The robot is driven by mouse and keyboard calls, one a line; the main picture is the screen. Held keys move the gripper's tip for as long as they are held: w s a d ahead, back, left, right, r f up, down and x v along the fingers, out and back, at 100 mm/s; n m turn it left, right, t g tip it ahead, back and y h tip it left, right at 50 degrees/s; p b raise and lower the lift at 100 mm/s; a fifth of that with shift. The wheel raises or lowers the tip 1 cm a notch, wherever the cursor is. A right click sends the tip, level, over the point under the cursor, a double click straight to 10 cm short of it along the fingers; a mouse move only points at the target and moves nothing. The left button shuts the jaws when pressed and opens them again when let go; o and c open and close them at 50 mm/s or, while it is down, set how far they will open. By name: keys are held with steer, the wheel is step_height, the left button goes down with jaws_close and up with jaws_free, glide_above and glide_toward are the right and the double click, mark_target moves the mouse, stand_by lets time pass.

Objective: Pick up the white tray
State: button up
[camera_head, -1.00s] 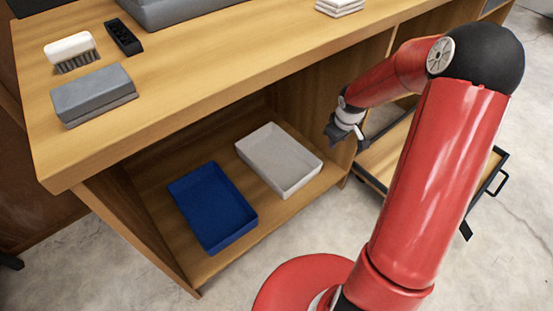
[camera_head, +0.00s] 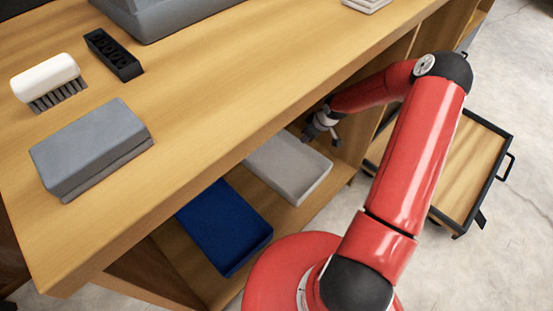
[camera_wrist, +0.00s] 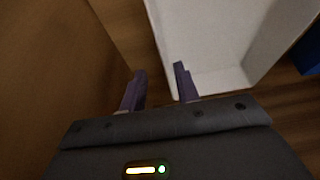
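The white tray (camera_head: 290,168) lies on the lower shelf of the wooden bench, partly hidden under the benchtop edge in the head view. In the wrist view the tray (camera_wrist: 205,45) fills the upper right. My gripper (camera_head: 325,132) is at the tray's far right end, close to the shelf's side panel. In the wrist view my gripper (camera_wrist: 160,82) has its two fingers apart with nothing held between them. The right finger overlaps the tray's near wall in the picture, and the left finger is outside the tray. I cannot tell whether either finger touches it.
A blue tray (camera_head: 225,225) lies left of the white tray on the shelf. The benchtop (camera_head: 200,110) overhangs both. On top are a brush (camera_head: 45,82), a grey block (camera_head: 92,148) and a black holder (camera_head: 113,54). An open drawer (camera_head: 470,165) stands out at right.

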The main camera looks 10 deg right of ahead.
mark_target(300, 151)
steer(key=x, duration=0.3)
steer(key=b+x, duration=0.1)
steer(key=x, duration=0.3)
steer(key=shift+s+a+f, duration=0.1)
steer(key=shift+a+f, duration=0.15)
steer(key=shift+f, duration=0.1)
steer(key=shift+c, duration=0.2)
jaws_close()
